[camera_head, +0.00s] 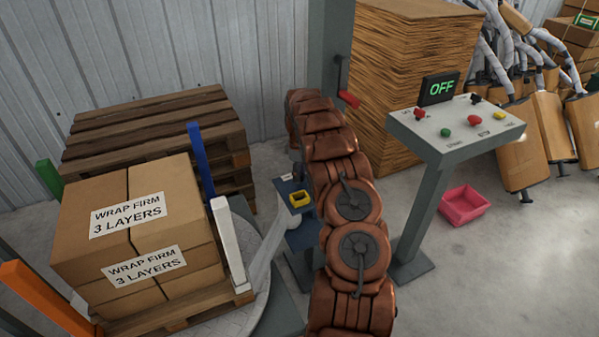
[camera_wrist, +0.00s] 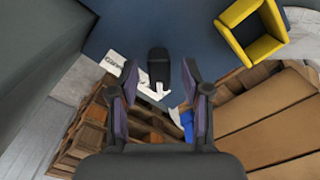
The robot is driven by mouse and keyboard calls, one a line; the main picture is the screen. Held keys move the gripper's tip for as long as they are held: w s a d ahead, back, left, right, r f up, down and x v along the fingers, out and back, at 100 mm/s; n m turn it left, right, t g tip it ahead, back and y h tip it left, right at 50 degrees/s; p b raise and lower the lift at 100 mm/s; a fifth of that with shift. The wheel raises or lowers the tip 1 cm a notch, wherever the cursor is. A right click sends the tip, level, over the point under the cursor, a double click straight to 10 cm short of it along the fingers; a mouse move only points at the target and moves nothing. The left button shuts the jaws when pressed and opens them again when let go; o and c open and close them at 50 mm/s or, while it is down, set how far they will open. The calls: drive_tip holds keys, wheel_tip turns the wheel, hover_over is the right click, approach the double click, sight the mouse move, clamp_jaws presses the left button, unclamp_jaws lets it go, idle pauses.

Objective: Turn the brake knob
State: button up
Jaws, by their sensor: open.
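In the wrist view a black knob (camera_wrist: 158,62) stands on a dark blue surface (camera_wrist: 130,32), with a partly covered white label (camera_wrist: 116,66) to its left. I take it for the brake knob. My gripper (camera_wrist: 160,74) is open, its two fingertips apart on either side of the knob's line. I cannot tell whether the tips are level with the knob or short of it; no contact shows. In the head view my copper-coloured arm hides the gripper. The blue unit (camera_head: 299,238) there shows beside the arm, with a small dark part on top.
A yellow open-topped holder (camera_head: 300,199) sits close by the knob, also in the wrist view (camera_wrist: 238,22). Wrapped-label boxes (camera_head: 130,225) stand on a turntable at left. A control panel (camera_head: 460,127) reading OFF and a pink bin (camera_head: 463,205) are at right. A red-handled crank (camera_head: 348,99) juts from the column.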

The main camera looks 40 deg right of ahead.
drive_tip(key=shift+f, duration=0.3)
clamp_jaws()
